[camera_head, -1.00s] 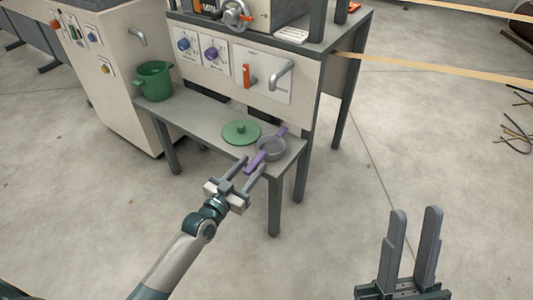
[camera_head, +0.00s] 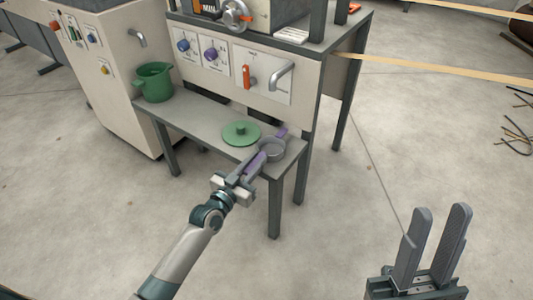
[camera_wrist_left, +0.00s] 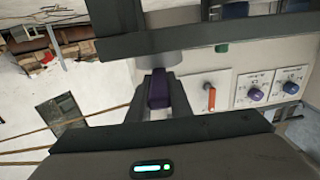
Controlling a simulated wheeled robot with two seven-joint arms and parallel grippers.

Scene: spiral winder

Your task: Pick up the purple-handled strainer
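The purple-handled strainer (camera_head: 271,150) has a grey round bowl and a purple handle, with a purple tab on its far side. It is at the right end of the low grey bench; I cannot tell whether it touches the top. My left gripper (camera_head: 250,166) reaches in from the front left, with its fingers close together on either side of the handle. In the left wrist view the purple handle (camera_wrist_left: 158,88) sits between the fingers, which look closed on it. My right gripper (camera_head: 442,212) is open and empty at the lower right, away from the bench.
A green lid (camera_head: 240,133) lies on the bench (camera_head: 200,124) just left of the strainer. A green pot (camera_head: 154,82) stands at the bench's left end. A panel with knobs and a grey handle (camera_head: 281,74) rises behind. The floor in front is clear.

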